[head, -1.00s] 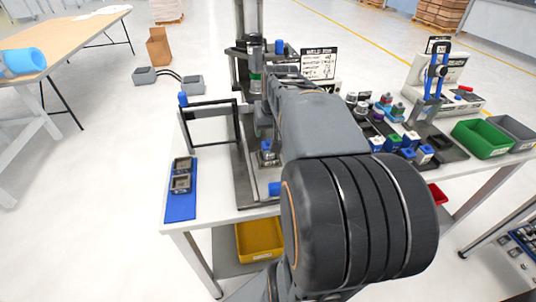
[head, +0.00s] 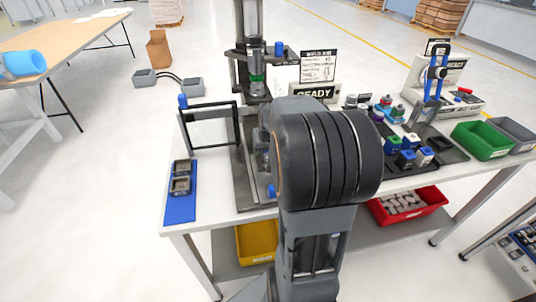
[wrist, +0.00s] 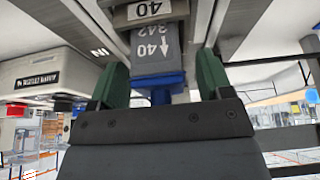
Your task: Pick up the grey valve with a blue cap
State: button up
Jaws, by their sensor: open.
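In the wrist view, a grey valve body (wrist: 157,47) marked 40 with an arrow stands between the fingers of my gripper (wrist: 162,82). Its blue cap (wrist: 158,80) shows at the finger end nearest the palm. The two green fingers are apart, one on each side of the valve, with a visible gap at least on the right. A grey block also marked 40 (wrist: 148,11) sits right behind the valve. In the head view my arm hides my gripper and the valve at the press fixture (head: 243,185).
The press column (head: 243,50) rises behind my arm, with a black frame (head: 210,125) to its left. A blue mat (head: 181,207) holds dark square parts. Right are small blue and white parts (head: 406,158), a green bin (head: 482,139) and a grey bin (head: 514,133).

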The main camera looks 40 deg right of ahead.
jog(key=shift+f, duration=0.15)
jog(key=c, duration=1)
jog(key=shift+w+r, duration=0.1)
jog(key=shift+r, duration=0.1)
